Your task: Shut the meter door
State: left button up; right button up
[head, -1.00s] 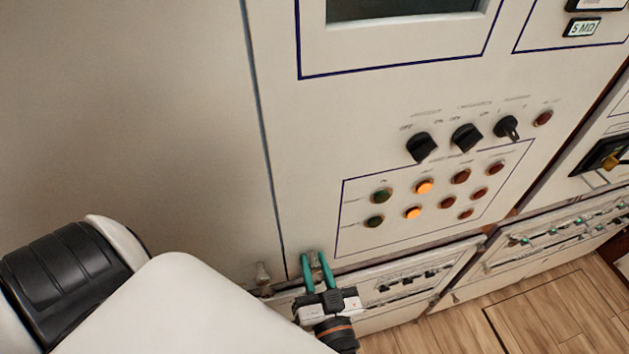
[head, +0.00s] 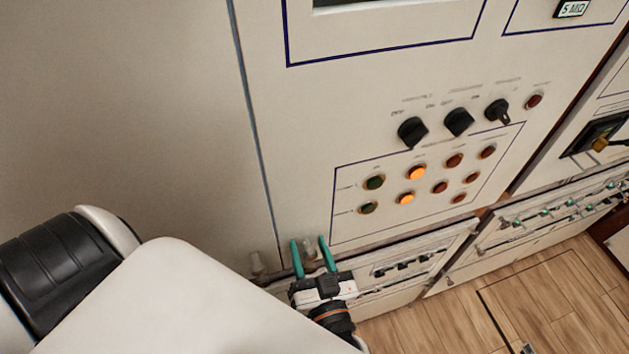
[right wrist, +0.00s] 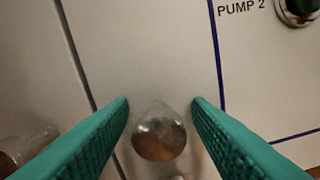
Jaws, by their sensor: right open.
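A tall beige cabinet door (head: 300,130) with switches, lamps and a dark window fills the middle of the head view; I cannot tell for certain that it is the meter door, or whether it stands ajar. A rounded metal knob (right wrist: 160,138) shows near its lower left corner, also in the head view (head: 309,252). My right gripper (head: 310,244) is open, its green fingers on either side of the knob. In the right wrist view the fingertips (right wrist: 160,102) are apart, with gaps beside the knob. My left gripper is not in view.
A second knob (head: 257,263) sits left of the dark seam, beside a plain beige panel (head: 120,110). Low breaker rows (head: 408,265) run below the door, with more at the right (head: 560,215).

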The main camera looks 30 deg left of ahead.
jog(key=shift+s+d+f+b, duration=0.25)
jog(key=shift+s+f+b, duration=0.1)
jog(key=shift+s, duration=0.1)
jog(key=b+v, duration=0.3)
jog(key=v, duration=0.8)
jog(key=shift+w+d+r, duration=0.2)
jog(key=shift+d+r, duration=0.05)
jog(key=shift+r, duration=0.1)
